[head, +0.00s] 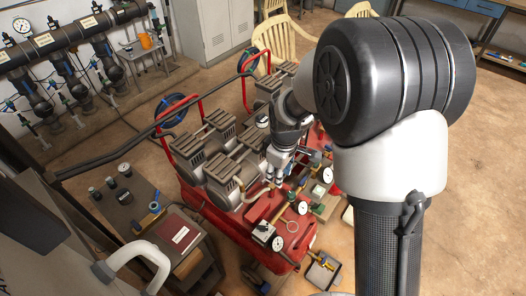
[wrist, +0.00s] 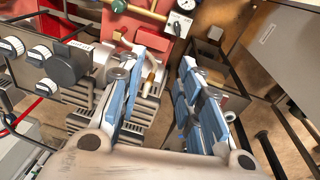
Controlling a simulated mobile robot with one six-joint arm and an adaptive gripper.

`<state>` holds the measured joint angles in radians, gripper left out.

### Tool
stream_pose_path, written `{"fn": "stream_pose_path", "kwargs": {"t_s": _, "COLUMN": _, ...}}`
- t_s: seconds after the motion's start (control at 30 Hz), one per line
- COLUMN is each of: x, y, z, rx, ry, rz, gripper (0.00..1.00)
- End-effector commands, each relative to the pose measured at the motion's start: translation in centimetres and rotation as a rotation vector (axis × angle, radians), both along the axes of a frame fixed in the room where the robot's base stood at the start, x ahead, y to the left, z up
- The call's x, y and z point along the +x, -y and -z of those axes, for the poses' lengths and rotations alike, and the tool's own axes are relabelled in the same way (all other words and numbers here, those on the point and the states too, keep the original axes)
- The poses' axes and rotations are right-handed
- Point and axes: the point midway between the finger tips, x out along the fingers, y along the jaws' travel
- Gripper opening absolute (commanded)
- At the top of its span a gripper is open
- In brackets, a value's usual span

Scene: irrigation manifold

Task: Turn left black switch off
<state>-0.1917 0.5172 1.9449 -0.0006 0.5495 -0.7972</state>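A small grey box with a black knob or switch (wrist: 180,23) shows at the top of the wrist view, beside a round gauge. A similar grey box (head: 263,232) sits on the front of the red compressor in the head view. I cannot tell for certain which is the left black switch. My gripper (wrist: 157,72) is open, with blue-faced fingers apart and nothing visible held between them. In the head view my gripper (head: 279,166) is over the compressor, apart from that front box and partly hidden among fittings.
The red compressor (head: 290,245) has motors, hoses and several gauges crowding my gripper. A dark stand (head: 128,210) with several small cylinders is at left. Black pipework (head: 75,32) lines the back left wall. Open floor (head: 490,190) lies at right.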

Motion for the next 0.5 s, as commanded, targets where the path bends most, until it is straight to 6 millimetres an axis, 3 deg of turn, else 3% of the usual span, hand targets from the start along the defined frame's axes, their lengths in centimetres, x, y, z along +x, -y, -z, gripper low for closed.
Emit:
{"fn": "stream_pose_path", "kwargs": {"t_s": 0.1, "x": 1.0, "y": -1.7, "z": 5.8, "rx": -0.022, "ry": -0.049, "rz": -0.141, "gripper": 0.33}}
{"fn": "stream_pose_path", "kwargs": {"t_s": 0.3, "x": 1.0, "y": -3.6, "z": 14.1, "rx": -0.043, "ry": -0.097, "rz": -0.334, "gripper": 0.33}}
{"fn": "stream_pose_path", "kwargs": {"t_s": 0.5, "x": 0.3, "y": -4.3, "z": 18.4, "rx": -0.052, "ry": -0.118, "rz": -0.430, "gripper": 0.33}}
